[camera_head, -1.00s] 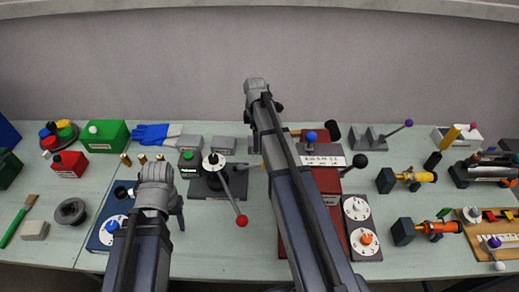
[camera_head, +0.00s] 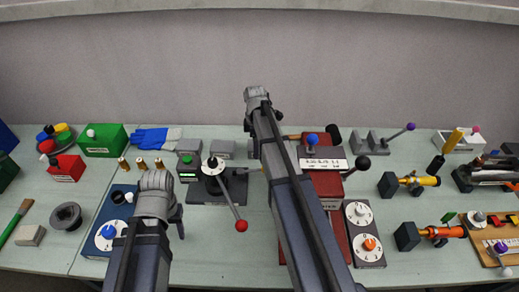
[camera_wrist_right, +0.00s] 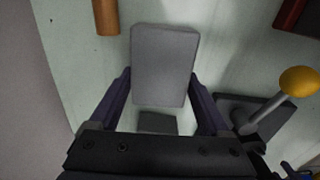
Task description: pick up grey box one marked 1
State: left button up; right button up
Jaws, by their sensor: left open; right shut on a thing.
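A grey box (camera_wrist_right: 163,62) fills the space between the fingers of my right gripper (camera_wrist_right: 162,80) in the right wrist view, and the gripper is shut on it. No mark shows on the face I see. In the head view my right forearm hides most of this gripper. Two grey boxes (camera_head: 190,147) (camera_head: 222,149) stand side by side left of that arm; their marks are not readable. My left gripper (camera_head: 176,222) is open and empty, low over the table beside the blue dial panel.
A lever stand with a red knob (camera_head: 241,226) is between my arms. A red device (camera_head: 327,183) is right of my right arm. Brass pegs (camera_head: 141,163) and a green box (camera_head: 104,141) are left. An orange cylinder (camera_wrist_right: 105,16) and yellow-knobbed lever (camera_wrist_right: 298,81) flank the held box.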

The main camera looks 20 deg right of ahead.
jog(key=shift+c, duration=1.4)
notch_tip(320, 180, up, 10)
jog(key=p, duration=1)
pick_arm(q)
notch_tip(320, 180, up, 10)
pick_arm(e)
jog(key=shift+r, duration=0.1)
